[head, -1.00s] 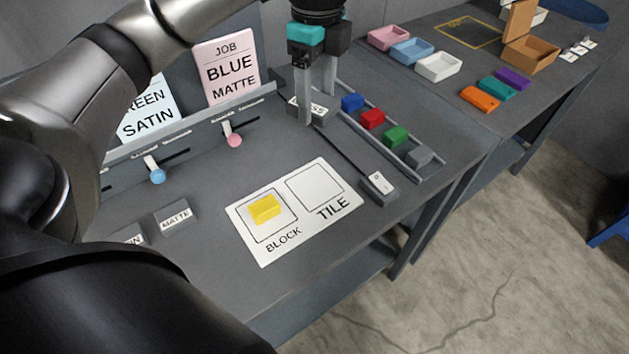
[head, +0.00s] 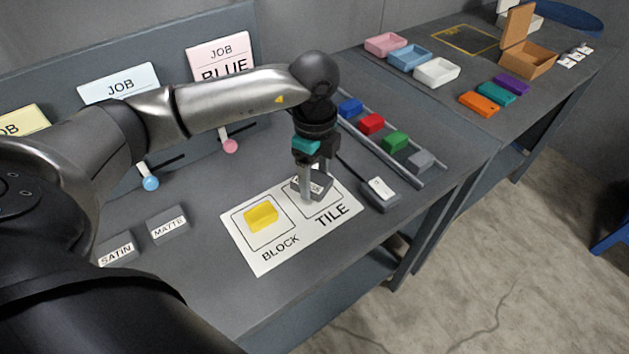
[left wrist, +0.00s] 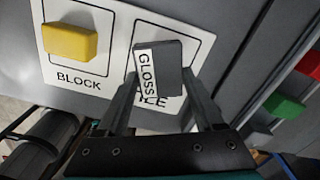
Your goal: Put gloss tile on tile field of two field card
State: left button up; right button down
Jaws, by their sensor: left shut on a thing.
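The gloss tile (head: 311,185) is a dark grey tile with a white label. My left gripper (head: 307,198) is shut on it over the tile field (head: 330,205) of the white two field card (head: 265,262). In the left wrist view the gloss tile (left wrist: 172,68) sits between the fingers of my left gripper (left wrist: 160,85), turned a little against the field's outline. I cannot tell whether it touches the card. A yellow block (head: 261,216) lies on the block field, left of the tile. My right gripper is not in view.
The satin tile (head: 117,249) and matte tile (head: 168,224) lie left of the card. A rail with blue, red, green (head: 396,141) and grey blocks runs behind right. A small switch box (head: 380,192) is right of the card. Job cards (head: 119,84) stand at the back.

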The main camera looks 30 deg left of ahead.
aim_at(315, 181)
pick_arm(q)
jog(key=shift+f, duration=0.85)
jog(key=o, duration=1.4)
jog(key=shift+f, duration=0.1)
jog(key=shift+r, duration=0.25)
notch_tip(315, 181, up, 12)
jog(key=shift+f+p, duration=0.1)
jog(key=shift+p, duration=0.6)
